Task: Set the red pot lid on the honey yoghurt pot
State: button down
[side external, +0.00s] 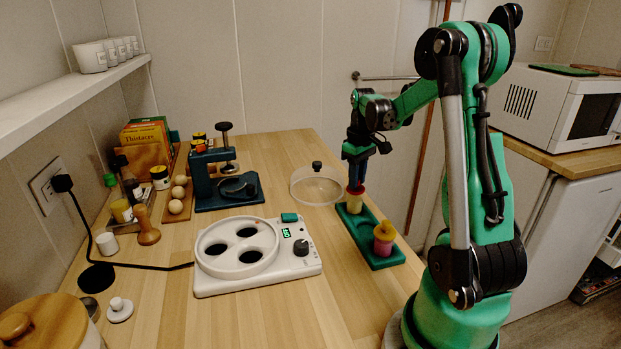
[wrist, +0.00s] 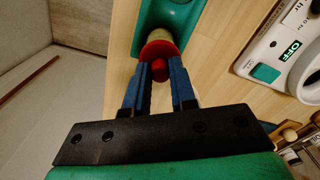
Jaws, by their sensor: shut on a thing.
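My gripper (side external: 356,181) points down over the far end of the green tray (side external: 372,228), shut on the knob of the red pot lid (side external: 356,190). In the wrist view the red lid (wrist: 158,48) lies between and just beyond my blue fingertips (wrist: 160,68). A pale yellow pot (side external: 354,204), which looks like the honey yoghurt pot, stands in the tray's far place directly under the lid. The lid is at the pot's mouth; I cannot tell whether it rests fully on the rim. The lid hides most of the pot in the wrist view.
The tray's middle place looks empty. A white yoghurt maker (side external: 258,286) sits left of the tray, with a clear dome (side external: 317,187) behind it.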

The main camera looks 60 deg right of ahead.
jog(key=shift+f, duration=0.4)
dwell(0.7)
jog(key=c, duration=0.6)
grip_release()
jog(key=shift+c, duration=0.2)
jog(key=shift+o, duration=0.2)
jog(key=o, duration=0.4)
jog(key=shift+o, duration=0.2)
jog(key=shift+r, duration=3.5)
